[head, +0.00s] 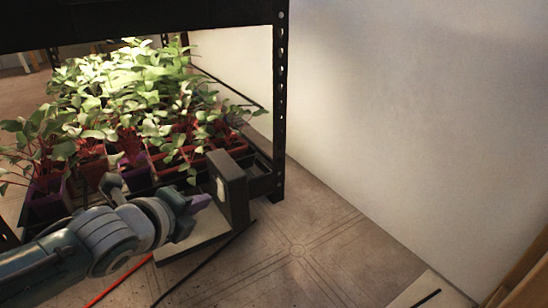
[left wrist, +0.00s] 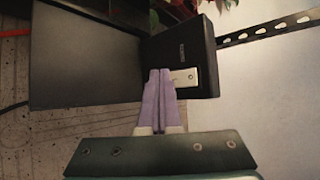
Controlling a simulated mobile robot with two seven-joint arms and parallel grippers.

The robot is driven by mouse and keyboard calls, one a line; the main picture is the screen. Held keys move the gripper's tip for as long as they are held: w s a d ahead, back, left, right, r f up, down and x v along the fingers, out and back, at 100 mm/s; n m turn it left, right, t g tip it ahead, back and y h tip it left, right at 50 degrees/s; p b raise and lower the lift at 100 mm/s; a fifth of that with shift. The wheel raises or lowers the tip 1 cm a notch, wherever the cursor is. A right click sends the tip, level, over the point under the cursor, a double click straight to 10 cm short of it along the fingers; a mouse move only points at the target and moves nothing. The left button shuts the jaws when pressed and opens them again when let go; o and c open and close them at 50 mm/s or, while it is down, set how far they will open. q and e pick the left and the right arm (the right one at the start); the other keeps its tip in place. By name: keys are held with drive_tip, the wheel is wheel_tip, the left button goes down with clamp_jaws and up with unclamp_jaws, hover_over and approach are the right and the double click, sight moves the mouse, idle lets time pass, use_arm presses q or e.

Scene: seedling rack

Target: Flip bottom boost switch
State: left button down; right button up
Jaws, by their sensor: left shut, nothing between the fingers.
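A black switch box (head: 230,184) stands upright at the front right corner of the rack's lowest shelf, on a flat panel (head: 195,240). A pale switch plate (head: 220,190) shows on its left part. My left gripper (head: 205,200) is shut and empty, its purple fingertips close to the box. In the left wrist view the shut fingers (left wrist: 159,75) point at the black box (left wrist: 182,52), their tips beside the white switch plate (left wrist: 184,78). I cannot tell whether they touch it. My right gripper is not in view.
Leafy seedlings in pots (head: 125,120) fill the rack shelf behind the box. A perforated black rack post (head: 280,100) rises to the right of it. A red cable (head: 120,280) and a black cable lie on the tiled floor. Open floor (head: 300,240) lies to the right, up to the white wall.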

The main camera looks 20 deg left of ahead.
use_arm(q)
drive_tip(key=shift+w+d, duration=0.3)
drive_tip(key=shift+w, duration=0.05)
drive_tip(key=shift+w+d+f, duration=0.1)
drive_tip(key=shift+w+d, duration=0.1)
idle(1.0)
drive_tip(key=shift+s+a+p, duration=0.45)
drive_tip(key=shift+s+p, duration=0.05)
drive_tip(key=shift+s+a, duration=0.1)
drive_tip(key=shift+s, duration=0.1)
drive_tip(key=shift+s+a+r+p, duration=0.2)
drive_tip(key=shift+a+p, duration=0.05)
drive_tip(key=shift+p, duration=0.1)
drive_tip(key=shift+s+a+r+p, duration=0.2)
drive_tip(key=shift+s+a+p, duration=0.75)
drive_tip(key=shift+s+a, duration=0.55)
